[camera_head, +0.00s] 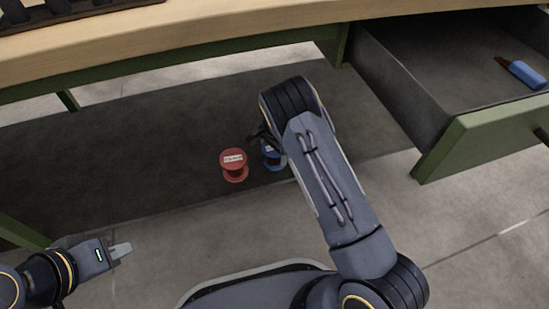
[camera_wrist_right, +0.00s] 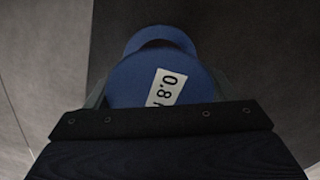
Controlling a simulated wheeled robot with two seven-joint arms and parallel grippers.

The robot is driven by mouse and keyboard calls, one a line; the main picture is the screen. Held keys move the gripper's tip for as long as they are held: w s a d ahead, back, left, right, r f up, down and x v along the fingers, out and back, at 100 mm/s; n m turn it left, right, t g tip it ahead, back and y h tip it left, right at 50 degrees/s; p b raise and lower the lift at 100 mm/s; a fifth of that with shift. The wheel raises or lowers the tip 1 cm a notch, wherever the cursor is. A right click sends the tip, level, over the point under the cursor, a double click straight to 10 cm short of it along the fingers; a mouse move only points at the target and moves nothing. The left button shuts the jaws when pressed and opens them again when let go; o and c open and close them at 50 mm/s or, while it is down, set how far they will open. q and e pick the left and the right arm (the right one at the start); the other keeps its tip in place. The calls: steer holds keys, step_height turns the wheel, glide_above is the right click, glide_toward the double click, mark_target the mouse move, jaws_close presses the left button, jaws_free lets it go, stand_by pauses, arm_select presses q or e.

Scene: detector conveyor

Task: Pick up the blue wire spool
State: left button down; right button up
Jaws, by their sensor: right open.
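The blue wire spool (camera_head: 271,157) stands on the dark floor mat under the workbench, partly hidden behind my right arm. In the right wrist view the blue spool (camera_wrist_right: 140,85) fills the middle, with a white label reading "0.8" on its top. My right gripper (camera_head: 264,138) is at the spool, and its fingers show in part on either side of it in the wrist view. It is open; whether the fingers touch the spool cannot be told. My left gripper (camera_head: 121,250) is low at the left, away from the spool.
A red wire spool (camera_head: 234,165) stands just left of the blue one. The workbench top (camera_head: 215,32) overhangs the mat (camera_head: 130,150). An open green-fronted drawer (camera_head: 480,140) at the right holds a blue-handled tool (camera_head: 527,75). The mat left of the red spool is clear.

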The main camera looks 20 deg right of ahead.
steer(key=c, duration=1)
steer(key=shift+o, duration=0.2)
step_height(320, 180, up, 10)
steer(key=p, duration=0.5)
